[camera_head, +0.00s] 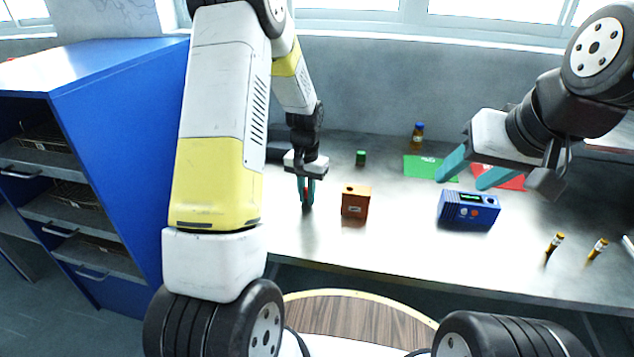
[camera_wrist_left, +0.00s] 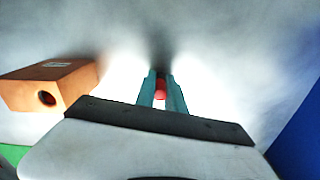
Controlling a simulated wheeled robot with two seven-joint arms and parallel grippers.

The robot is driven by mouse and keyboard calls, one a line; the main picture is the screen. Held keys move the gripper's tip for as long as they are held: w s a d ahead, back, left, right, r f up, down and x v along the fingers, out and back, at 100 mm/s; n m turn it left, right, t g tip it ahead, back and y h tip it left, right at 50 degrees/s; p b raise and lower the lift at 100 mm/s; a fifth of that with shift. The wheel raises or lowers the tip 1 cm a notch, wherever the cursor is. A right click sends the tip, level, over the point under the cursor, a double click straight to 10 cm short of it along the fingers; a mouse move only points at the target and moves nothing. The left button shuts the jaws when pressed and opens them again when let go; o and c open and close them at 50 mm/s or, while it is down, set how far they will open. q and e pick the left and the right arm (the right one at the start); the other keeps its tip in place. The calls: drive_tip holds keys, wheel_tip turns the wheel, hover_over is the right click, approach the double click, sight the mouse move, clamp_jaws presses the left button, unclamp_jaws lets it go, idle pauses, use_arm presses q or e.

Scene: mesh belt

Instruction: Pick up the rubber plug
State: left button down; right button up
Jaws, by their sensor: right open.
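A small red rubber plug (camera_wrist_left: 160,88) shows between the teal fingers of my left gripper (camera_wrist_left: 161,94) in the left wrist view. The fingers are close together, with the plug's sides against them. I cannot tell whether the plug touches the worktop. My right gripper (camera_head: 471,172) is open and empty, above the worktop near the blue device.
An orange box with a hole (camera_head: 356,203) stands just right of my left gripper. A blue device (camera_head: 467,212), green mat (camera_head: 420,168), red mat (camera_head: 512,182), green-topped jar (camera_head: 361,158), brown bottle (camera_head: 417,138) and two vials (camera_head: 554,243) stand further right. A blue cabinet (camera_head: 125,130) is at left.

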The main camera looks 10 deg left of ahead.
idle(0.3)
use_arm(q)
drive_tip(key=shift+r, duration=0.9)
drive_tip(key=shift+s+d+r, duration=0.1)
drive_tip(key=shift+s+r, duration=0.05)
drive_tip(key=shift+r, duration=0.35)
drive_tip(key=shift+s+r, duration=0.15)
drive_tip(key=shift+r, duration=0.35)
drive_tip(key=s+d, duration=0.1)
drive_tip(key=s, duration=0.4)
drive_tip(key=s+d, duration=0.1)
drive_tip(key=s, duration=0.4)
drive_tip(key=s+d+r, duration=0.1)
drive_tip(key=s, duration=0.4)
drive_tip(key=shift+d+r, duration=0.1)
drive_tip(key=shift+d, duration=0.15)
drive_tip(key=shift+w, duration=0.15)
